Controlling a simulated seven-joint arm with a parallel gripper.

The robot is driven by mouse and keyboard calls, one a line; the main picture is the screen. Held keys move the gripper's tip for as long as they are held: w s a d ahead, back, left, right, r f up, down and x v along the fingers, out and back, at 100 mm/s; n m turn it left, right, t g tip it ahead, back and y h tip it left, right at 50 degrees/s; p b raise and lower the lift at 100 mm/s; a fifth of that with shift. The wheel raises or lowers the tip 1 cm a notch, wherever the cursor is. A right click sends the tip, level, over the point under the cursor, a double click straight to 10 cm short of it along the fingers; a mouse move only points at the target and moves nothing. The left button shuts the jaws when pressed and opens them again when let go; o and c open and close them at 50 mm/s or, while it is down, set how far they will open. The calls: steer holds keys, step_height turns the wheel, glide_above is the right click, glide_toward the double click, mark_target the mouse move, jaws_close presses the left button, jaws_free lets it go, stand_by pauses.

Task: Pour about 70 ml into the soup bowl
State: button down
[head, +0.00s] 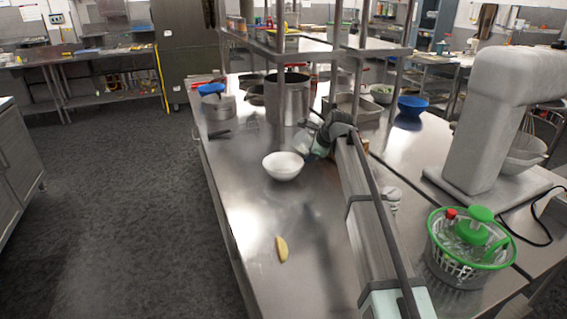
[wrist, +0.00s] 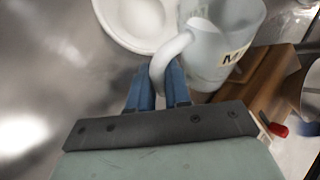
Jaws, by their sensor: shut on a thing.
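The white soup bowl (head: 283,168) stands upright on the steel table. It also shows at the top of the wrist view (wrist: 113,30), cut off by the frame edge. My gripper (wrist: 158,88) is shut on the handle of a pale translucent jug (wrist: 215,60) with a label starting with "M". In the wrist view the jug appears beside the bowl and partly overlaps its right rim. In the head view my gripper (head: 312,153) is just right of the bowl, and the jug is mostly hidden behind it. The liquid level and any stream cannot be made out.
A large steel pot (head: 288,103) stands behind the bowl. A yellow wedge (head: 281,249) lies in front on clear table. A green salad spinner (head: 468,252) and a big stand mixer (head: 485,135) are at right. A brown wooden block (wrist: 262,80) is right of the jug.

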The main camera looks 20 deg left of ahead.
steer(key=shift+f+t+h, duration=0.25)
steer(key=shift+t+h, duration=0.05)
steer(key=shift+h, duration=0.2)
steer(key=shift+n, duration=0.3)
steer(key=shift+f+t+h, duration=0.4)
steer(key=shift+t+h, duration=0.1)
steer(key=shift+h, duration=0.4)
steer(key=shift+a+r+n+t+h, duration=0.25)
steer(key=shift+r+n+t+h, duration=0.15)
steer(key=shift+r+t+h, duration=0.1)
stand_by(0.7)
steer(key=shift+s+a+f+t+h, duration=0.3)
steer(key=shift+s+a+h, duration=0.05)
steer(key=shift+a+h, duration=0.1)
stand_by(0.7)
steer(key=shift+w+d+r+y, duration=0.25)
steer(key=shift+w+d+y, duration=0.15)
steer(key=shift+d, duration=0.15)
steer(key=shift+d+f+m+g+y, duration=0.1)
steer(key=shift+f+m+g+y, duration=0.3)
steer(key=shift+g+y, duration=0.35)
steer(key=shift+r, duration=0.1)
